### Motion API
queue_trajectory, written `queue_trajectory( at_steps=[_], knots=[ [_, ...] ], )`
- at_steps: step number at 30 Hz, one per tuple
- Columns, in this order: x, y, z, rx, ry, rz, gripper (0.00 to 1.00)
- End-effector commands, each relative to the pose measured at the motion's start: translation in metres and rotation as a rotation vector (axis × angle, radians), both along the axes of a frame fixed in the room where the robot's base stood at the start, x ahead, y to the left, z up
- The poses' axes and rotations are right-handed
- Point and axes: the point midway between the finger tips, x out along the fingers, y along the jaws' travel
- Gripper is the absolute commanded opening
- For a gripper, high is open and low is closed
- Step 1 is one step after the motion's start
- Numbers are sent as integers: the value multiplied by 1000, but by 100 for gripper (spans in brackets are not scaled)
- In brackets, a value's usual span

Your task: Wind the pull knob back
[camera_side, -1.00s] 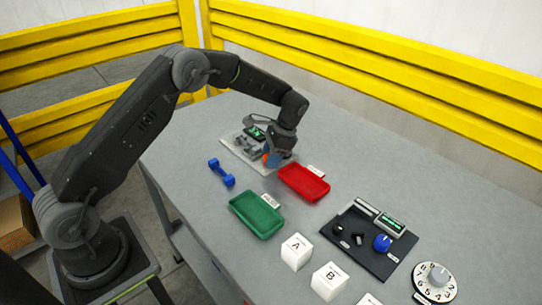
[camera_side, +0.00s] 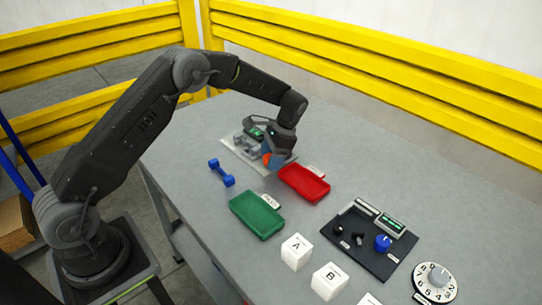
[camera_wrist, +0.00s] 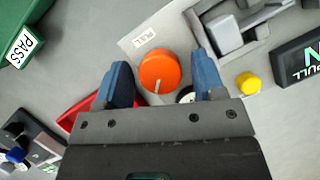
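The pull knob is a round orange knob (camera_wrist: 160,72) with a pale pointer line, beside a PULL label (camera_wrist: 144,37) on a light plate. In the wrist view it lies between the two blue fingers of my gripper (camera_wrist: 161,62), with a gap on each side. My gripper is open and grips nothing. In the side view my gripper (camera_side: 277,157) is at the fixture plate, with the orange knob (camera_side: 267,158) partly hidden by a finger. I cannot tell how far down the fingers reach around the knob.
A grey mechanism (camera_wrist: 226,32), a yellow button (camera_wrist: 248,83) and a dark display (camera_wrist: 302,58) sit close by. A red tray (camera_side: 304,184), a green tray (camera_side: 257,215) and a blue dumbbell-shaped part (camera_side: 221,173) lie nearby. A black panel (camera_side: 365,256) stands farther right.

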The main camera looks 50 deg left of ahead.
Motion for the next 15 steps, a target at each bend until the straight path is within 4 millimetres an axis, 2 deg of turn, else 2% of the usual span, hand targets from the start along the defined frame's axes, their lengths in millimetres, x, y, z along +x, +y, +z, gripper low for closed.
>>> queue_trajectory(
  at_steps=[10, 15],
  knots=[
    [2, -1, 4, 0, -2, 0, 67],
    [10, -4, 25, 0, -6, -2, 67]
  ],
)
